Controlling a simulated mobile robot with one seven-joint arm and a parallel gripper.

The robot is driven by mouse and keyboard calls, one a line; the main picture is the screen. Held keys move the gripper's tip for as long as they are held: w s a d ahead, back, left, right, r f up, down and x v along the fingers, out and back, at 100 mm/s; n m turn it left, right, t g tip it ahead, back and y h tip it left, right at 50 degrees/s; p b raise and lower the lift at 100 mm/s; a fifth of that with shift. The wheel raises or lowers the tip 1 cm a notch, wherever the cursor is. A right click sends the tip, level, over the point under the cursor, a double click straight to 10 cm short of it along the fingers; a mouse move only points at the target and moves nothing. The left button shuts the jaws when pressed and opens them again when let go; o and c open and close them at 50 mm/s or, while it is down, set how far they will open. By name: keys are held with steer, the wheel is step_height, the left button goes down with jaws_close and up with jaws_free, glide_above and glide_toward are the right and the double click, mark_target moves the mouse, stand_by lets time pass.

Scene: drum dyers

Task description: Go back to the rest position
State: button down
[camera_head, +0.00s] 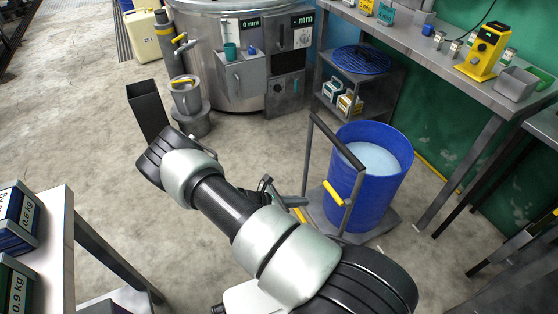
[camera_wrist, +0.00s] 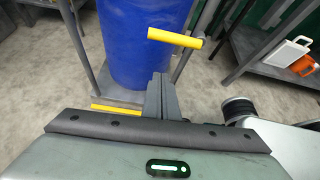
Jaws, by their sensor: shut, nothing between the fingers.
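My gripper (camera_wrist: 160,92) is shut and empty in the wrist view, its two fingers together. It points towards the lower part of a blue drum (camera_wrist: 138,40) and a yellow handle (camera_wrist: 174,38). Whether it touches the trolley cannot be told. In the head view my arm reaches across the lower middle and bends back, hiding part of my gripper. The blue drum (camera_head: 378,196) stands to the right of my arm there, filled with pale liquid.
The drum sits on a grey trolley (camera_head: 345,238) with an upright frame, close to my arm. A large steel vat (camera_head: 213,45) stands behind. A workbench (camera_head: 425,48) lines the right. A table (camera_head: 66,245) with weight boxes is at left. The left floor is open.

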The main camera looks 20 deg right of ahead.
steer(key=a+r+m+y, duration=0.35)
steer(key=r+m, duration=0.25)
steer(key=r, duration=0.8)
steer(key=a+r+m+y, duration=0.3)
steer(key=a+r+m, duration=0.25)
steer(key=r, duration=0.95)
steer(key=s+a+r+m+t+y, duration=0.3)
steer(key=s+a+r+m, duration=0.1)
steer(key=s+r, duration=0.55)
steer(key=s+a+r+m+t+y, duration=0.2)
steer(key=s+a+r+m+y, duration=0.15)
steer(key=s+r, duration=0.6)
step_height(320, 180, up, 27)
steer(key=w+h+p, duration=0.1)
steer(key=p, duration=2.4)
steer(key=shift+w+d, duration=0.15)
steer(key=shift+d, duration=0.05)
steer(key=shift+r, duration=0.1)
